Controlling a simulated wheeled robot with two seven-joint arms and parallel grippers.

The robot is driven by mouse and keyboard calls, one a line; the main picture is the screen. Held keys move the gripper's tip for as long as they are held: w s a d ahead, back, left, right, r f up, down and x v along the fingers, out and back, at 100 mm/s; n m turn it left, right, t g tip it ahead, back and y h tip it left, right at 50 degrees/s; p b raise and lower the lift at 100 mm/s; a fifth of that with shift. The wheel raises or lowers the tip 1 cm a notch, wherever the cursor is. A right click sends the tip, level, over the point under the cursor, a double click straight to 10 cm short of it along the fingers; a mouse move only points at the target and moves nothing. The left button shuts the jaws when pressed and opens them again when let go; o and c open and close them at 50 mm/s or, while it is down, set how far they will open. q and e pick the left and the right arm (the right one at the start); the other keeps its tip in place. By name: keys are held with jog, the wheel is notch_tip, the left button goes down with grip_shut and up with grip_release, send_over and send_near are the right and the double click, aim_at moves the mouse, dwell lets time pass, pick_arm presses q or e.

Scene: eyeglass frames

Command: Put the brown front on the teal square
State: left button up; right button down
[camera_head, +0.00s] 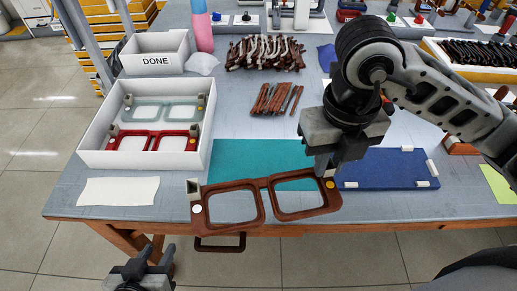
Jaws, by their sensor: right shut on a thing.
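The brown front (264,185) is an eyeglass frame with two empty lens openings. My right gripper (326,168) is shut on its right end. The front is slightly tilted, its left end lower in the picture, and overlaps the front edge of the teal square (240,155) and the table edge. It seems held above the table; its exact height is unclear. The teal square lies flat, partly hidden by the front and my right gripper. My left gripper (155,258) is open and empty in front of the table, low at the left.
A white tray (90,150) left of the teal square holds a red front (160,143) and a pale green front (160,113). A DONE box (155,62) stands behind. A blue mat (385,170) with white blocks lies right. Brown temples (275,98) lie behind the square.

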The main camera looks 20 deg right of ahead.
jog(key=shift+w+d+r+m, duration=0.1)
jog(key=shift+m, duration=0.45)
jog(key=shift+w+r+m, duration=0.1)
jog(key=shift+m, duration=0.45)
jog(key=w+d+f, duration=0.1)
jog(key=w+f, duration=0.2)
jog(key=w, duration=0.1)
jog(key=w+d+f, duration=0.1)
jog(key=w+f, duration=0.2)
jog(key=w, duration=0.1)
jog(key=w+d+f, duration=0.1)
jog(key=w+f, duration=0.2)
jog(key=w, duration=0.1)
jog(key=shift+w+d+b, duration=0.2)
jog(key=shift+d+b, duration=0.15)
jog(key=shift+b, duration=0.05)
jog(key=shift+w+d+f, duration=0.1)
jog(key=shift+w+f, duration=0.25)
jog(key=shift+f, duration=0.05)
notch_tip(320, 180, down, 3)
jog(key=shift+w, duration=0.1)
jog(key=shift+f, duration=0.25)
jog(key=c, duration=1.4)
grip_release()
jog(key=shift+o, duration=0.2)
